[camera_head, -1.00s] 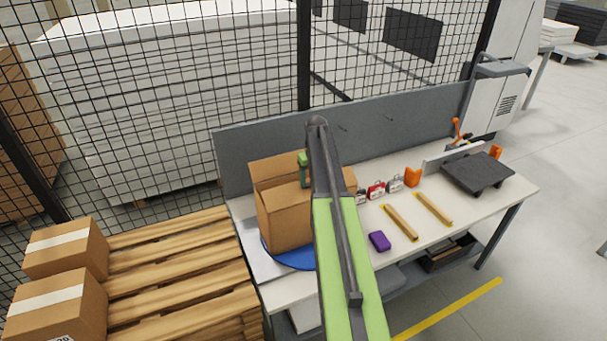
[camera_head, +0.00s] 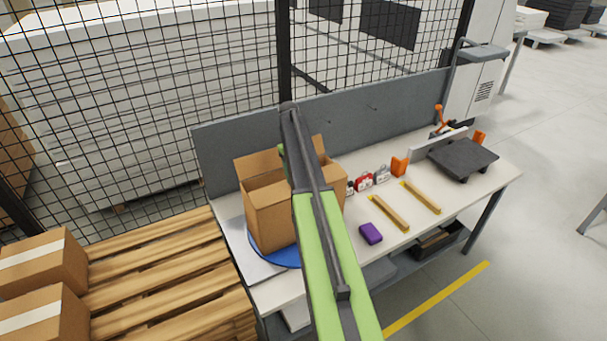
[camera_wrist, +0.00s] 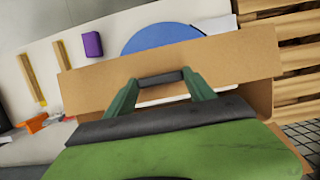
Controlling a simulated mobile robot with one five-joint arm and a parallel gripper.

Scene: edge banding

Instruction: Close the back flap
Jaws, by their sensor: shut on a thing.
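The open cardboard box (camera_head: 269,218) stands on a blue round plate (camera_head: 284,257) at the table's left end. One raised flap (camera_head: 265,164) shows at its back left, and a flap tip (camera_head: 319,144) rises behind my arm. In the wrist view, a wide cardboard panel (camera_wrist: 235,58) crosses the picture, with the blue plate (camera_wrist: 158,37) beyond it. My gripper (camera_wrist: 160,78) is over the box, its two green fingers meeting at a small dark bar. It is shut on that bar, as far as I can tell. In the head view my arm hides most of it.
The table (camera_head: 340,236) also holds a purple block (camera_head: 371,233), two yellow strips (camera_head: 390,213), small red and grey cases (camera_head: 364,181) and a dark platform (camera_head: 463,158). A grey panel (camera_head: 225,145) stands behind the box. Pallets and boxes (camera_head: 42,260) lie left.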

